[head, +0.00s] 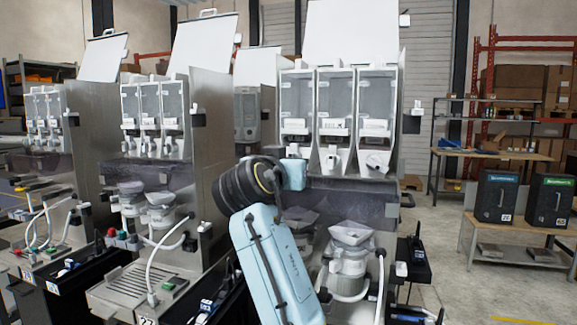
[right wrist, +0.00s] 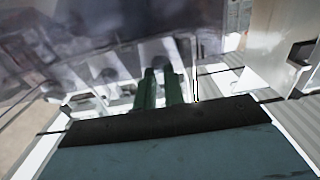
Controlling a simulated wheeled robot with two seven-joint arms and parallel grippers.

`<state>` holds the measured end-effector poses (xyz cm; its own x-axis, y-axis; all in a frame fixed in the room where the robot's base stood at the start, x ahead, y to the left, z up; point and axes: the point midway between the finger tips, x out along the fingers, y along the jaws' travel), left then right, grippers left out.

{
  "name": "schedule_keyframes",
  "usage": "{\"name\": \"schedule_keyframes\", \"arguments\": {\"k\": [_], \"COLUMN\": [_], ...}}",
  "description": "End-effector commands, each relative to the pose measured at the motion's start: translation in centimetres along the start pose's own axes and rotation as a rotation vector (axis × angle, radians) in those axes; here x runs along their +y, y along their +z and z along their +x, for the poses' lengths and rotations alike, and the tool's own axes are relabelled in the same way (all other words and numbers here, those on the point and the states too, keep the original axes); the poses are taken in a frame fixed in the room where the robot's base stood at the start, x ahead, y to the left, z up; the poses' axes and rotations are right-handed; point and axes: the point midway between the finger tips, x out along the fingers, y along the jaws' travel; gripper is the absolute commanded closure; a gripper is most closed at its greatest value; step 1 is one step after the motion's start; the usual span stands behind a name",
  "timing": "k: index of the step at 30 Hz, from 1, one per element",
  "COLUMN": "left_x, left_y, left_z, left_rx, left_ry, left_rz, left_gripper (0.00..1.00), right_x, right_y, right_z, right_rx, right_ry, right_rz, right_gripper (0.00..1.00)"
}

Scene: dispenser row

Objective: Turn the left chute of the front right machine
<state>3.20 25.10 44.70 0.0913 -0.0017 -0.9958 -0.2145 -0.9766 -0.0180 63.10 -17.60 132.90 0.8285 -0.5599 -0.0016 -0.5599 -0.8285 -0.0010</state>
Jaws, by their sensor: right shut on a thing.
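The front right machine (head: 335,185) carries three clear dispensers side by side, each with a white chute low on its front. The left chute (head: 296,150) is partly hidden behind the light blue wrist of my right arm. My right gripper shows in the right wrist view as two green fingers (right wrist: 160,78), close together and shut on the left chute; the exact contact is blurred. The middle chute (head: 333,160) and the right chute (head: 375,163) are free of any gripper. My left gripper is in neither view.
A white funnel-topped grinder (head: 350,240) stands below the dispensers. Similar machines (head: 150,125) stand in a row to the left. Two black boxes (head: 497,197) sit on a bench at the right. The floor (head: 440,255) between is open.

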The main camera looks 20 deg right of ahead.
Motion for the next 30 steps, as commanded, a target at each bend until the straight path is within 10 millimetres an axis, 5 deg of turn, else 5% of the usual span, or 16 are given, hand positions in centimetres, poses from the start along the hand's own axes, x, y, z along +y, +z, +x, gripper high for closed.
{"name": "schedule_keyframes", "arguments": {"k": [7, 8, 13, 30], "left_x": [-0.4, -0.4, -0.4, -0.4], "left_y": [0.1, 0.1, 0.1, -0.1], "left_z": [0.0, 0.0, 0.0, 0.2], "left_rx": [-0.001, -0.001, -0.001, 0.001], "left_ry": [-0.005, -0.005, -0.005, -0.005], "left_rz": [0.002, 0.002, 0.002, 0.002], "left_gripper": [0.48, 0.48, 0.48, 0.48], "right_x": [0.0, 0.0, 0.0, -0.8], "right_y": [-0.2, -0.2, -0.1, 0.0], "right_z": [0.0, 0.0, 0.0, -1.8], "right_rx": [0.004, 0.004, 0.003, 0.001], "right_ry": [-0.001, -0.001, 0.0, -0.001], "right_rz": [0.0, 0.0, 0.0, 0.0], "right_gripper": [1.0, 0.87, 0.67, 0.67]}}
